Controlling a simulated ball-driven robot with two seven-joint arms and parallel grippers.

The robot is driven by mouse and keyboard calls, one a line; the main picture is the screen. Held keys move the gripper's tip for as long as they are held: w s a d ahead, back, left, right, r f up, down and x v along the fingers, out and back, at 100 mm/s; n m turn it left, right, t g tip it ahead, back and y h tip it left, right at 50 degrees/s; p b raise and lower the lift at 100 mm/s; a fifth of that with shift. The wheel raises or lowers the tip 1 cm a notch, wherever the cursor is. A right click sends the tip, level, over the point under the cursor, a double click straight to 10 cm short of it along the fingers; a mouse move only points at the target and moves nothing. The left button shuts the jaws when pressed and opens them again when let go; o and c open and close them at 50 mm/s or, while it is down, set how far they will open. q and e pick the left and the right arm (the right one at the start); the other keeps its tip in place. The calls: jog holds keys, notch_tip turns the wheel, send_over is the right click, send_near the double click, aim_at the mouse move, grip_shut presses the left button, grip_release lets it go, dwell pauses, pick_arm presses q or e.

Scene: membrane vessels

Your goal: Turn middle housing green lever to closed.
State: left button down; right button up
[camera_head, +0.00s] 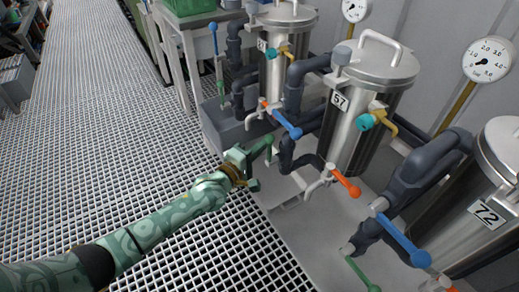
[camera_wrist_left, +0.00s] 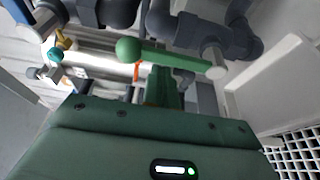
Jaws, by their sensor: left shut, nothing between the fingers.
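The middle housing (camera_head: 350,120) is a steel cylinder labelled 57. Its green lever (camera_head: 262,149) has a round green knob and sits low to the left of it. In the left wrist view the green lever (camera_wrist_left: 170,57) runs across the upper middle, knob at left, pivot end at right on a pale stub. My left gripper (camera_head: 252,170) is shut and empty, right beside the lever. Its fingers (camera_wrist_left: 160,88) point up at the lever's middle in the wrist view; I cannot tell whether they touch it. My right gripper is in neither view.
A blue lever (camera_head: 287,124) and an orange lever (camera_head: 345,186) stand close to the middle housing. Housing 72 (camera_head: 480,190) is at right with its own blue (camera_head: 403,242) and green levers (camera_head: 362,274). Dark pipes crowd between housings. Grated floor (camera_head: 100,150) at left is clear.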

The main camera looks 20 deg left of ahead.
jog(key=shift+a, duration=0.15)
pick_arm(q)
jog(key=shift+s+d+m, duration=0.15)
jog(key=shift+m, duration=0.15)
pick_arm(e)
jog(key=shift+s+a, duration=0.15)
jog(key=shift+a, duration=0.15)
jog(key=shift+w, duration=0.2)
